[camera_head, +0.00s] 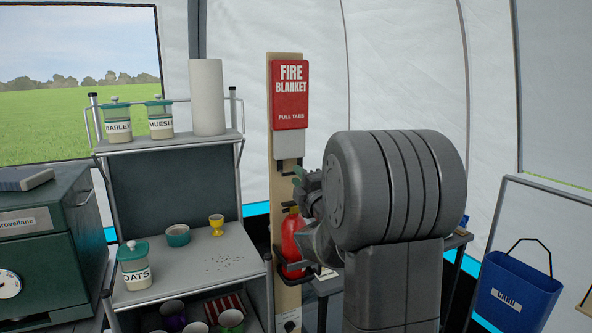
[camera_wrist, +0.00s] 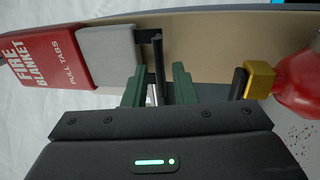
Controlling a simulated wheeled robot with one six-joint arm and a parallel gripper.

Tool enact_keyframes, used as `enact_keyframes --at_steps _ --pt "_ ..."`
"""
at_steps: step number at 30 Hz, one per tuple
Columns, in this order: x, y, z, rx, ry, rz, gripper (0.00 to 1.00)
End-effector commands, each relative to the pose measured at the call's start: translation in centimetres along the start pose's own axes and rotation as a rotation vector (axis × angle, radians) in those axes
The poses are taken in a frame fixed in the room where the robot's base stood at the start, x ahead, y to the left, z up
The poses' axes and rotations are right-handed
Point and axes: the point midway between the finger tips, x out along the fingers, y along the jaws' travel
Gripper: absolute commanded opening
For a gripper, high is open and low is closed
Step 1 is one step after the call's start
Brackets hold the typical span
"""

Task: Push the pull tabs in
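The red fire blanket case (camera_head: 290,92) is mounted on a wooden board, with a pale grey lower part (camera_head: 288,145). Dark pull tabs (camera_head: 281,166) show under it. In the wrist view the case (camera_wrist: 45,50) and grey part (camera_wrist: 108,55) lie at left, and a black tab (camera_wrist: 158,65) sticks out beyond them. My gripper (camera_wrist: 158,85) is open, with one green finger on each side of the tab and gaps between. Whether it touches the tab I cannot tell. In the head view my gripper (camera_head: 299,182) is just below the case; my wrist hides part of it.
A red fire extinguisher (camera_head: 291,238) hangs below on the same board, close to my gripper; its brass-coloured valve (camera_wrist: 259,80) shows in the wrist view. A shelf (camera_head: 215,262) with jars and cups stands at left. A blue bin (camera_head: 515,293) hangs at right.

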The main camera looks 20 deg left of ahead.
Motion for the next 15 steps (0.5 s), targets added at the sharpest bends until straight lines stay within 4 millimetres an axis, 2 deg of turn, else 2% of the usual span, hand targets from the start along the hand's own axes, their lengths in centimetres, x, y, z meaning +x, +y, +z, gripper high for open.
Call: enact_keyframes --at_steps 3,6,15 --pt "1.7 0.1 0.0 0.000 0.001 0.000 0.24" --pt "2.5 0.1 0.0 0.000 0.001 0.000 0.24" --pt "3.0 0.0 0.0 0.000 0.000 0.000 0.24"
